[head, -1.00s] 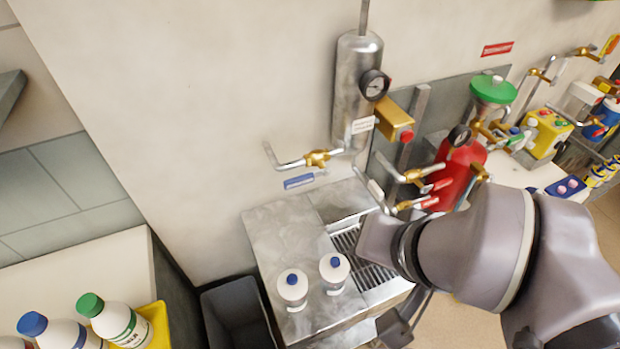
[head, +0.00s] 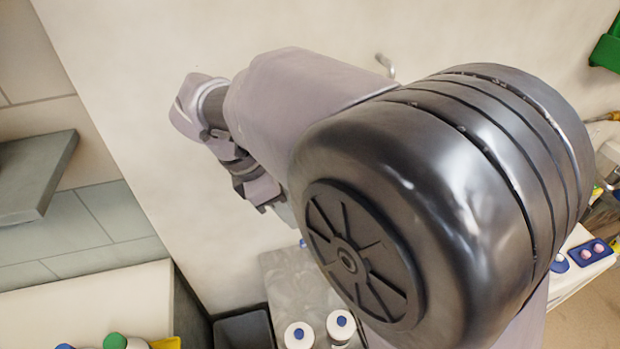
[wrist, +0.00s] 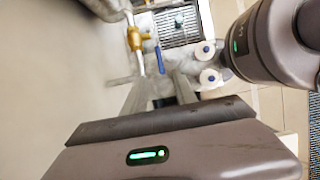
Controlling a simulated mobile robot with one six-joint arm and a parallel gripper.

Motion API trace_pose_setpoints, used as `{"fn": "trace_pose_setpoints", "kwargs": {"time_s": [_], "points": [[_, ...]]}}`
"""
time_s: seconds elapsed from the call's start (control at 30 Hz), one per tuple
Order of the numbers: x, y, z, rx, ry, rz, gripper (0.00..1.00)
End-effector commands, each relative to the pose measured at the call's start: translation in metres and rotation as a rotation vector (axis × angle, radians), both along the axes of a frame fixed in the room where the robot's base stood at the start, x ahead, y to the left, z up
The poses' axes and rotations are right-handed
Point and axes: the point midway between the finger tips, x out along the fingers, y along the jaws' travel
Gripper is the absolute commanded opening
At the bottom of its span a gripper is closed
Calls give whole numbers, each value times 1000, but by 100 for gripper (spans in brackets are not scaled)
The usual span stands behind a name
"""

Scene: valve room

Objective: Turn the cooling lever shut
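Two white bottles with blue caps (head: 299,335) (head: 340,325) stand on the metal counter (head: 285,275). The drain grate (wrist: 180,25) shows beyond in the wrist view. A dark bin (head: 243,331) is at the counter's left. A grey shelf (head: 35,175) juts out at far left.

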Motion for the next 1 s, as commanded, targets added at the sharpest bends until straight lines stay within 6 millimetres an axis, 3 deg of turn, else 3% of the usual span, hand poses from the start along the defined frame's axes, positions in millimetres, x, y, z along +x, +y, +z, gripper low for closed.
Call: {"fn": "trace_pose_setpoints", "kwargs": {"time_s": [0.03,0.2,0.4,0.77,0.93,1.0], "points": [[1,-6,-21,-1,2,-2,34],[6,-25,-67,-1,2,-3,34],[11,-39,-99,1,1,-4,34],[12,-42,-105,2,-1,-3,34],[12,-42,-104,2,-1,-3,2],[12,-42,-104,2,-1,-3,0]]}}
